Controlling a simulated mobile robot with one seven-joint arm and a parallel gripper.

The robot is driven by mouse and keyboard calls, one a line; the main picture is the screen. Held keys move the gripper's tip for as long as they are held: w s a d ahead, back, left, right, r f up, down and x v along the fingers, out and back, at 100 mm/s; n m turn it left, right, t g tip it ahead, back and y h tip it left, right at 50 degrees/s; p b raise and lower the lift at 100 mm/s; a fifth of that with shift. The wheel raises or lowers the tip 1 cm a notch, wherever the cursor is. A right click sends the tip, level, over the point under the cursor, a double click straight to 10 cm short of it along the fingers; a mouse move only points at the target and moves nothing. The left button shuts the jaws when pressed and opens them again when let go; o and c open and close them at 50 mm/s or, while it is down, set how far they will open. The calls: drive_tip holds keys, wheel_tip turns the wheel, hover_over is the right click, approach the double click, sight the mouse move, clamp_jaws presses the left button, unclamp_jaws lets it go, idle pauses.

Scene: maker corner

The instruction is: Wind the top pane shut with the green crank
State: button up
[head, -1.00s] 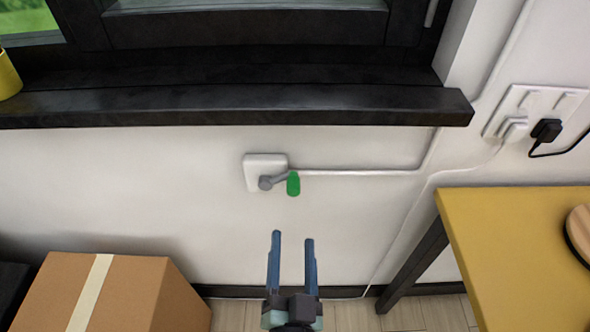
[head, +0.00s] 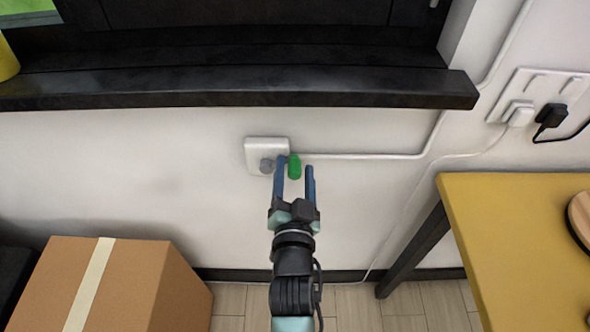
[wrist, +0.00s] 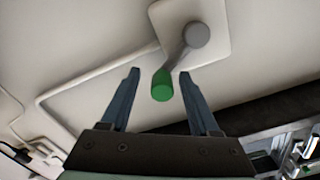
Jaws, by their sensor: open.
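The green crank handle (head: 294,167) sticks out from a white wall box (head: 260,146) below the dark window sill. In the wrist view the green handle (wrist: 162,86) hangs on a grey crank arm (wrist: 180,54) that runs to a round grey hub (wrist: 196,35). My gripper (head: 295,163) is open, with one blue finger on each side of the green handle. It also shows in the wrist view (wrist: 158,72), where a gap is visible on both sides of the handle. In the head view the left finger partly hides the crank arm. The top pane is not clearly in view.
The dark sill (head: 230,90) juts out above the crank. A cardboard box (head: 125,285) stands at lower left. A yellow table (head: 510,240) stands at right.

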drive_tip(key=shift+w, duration=0.1)
drive_tip(key=shift+c, duration=0.4)
clamp_jaws()
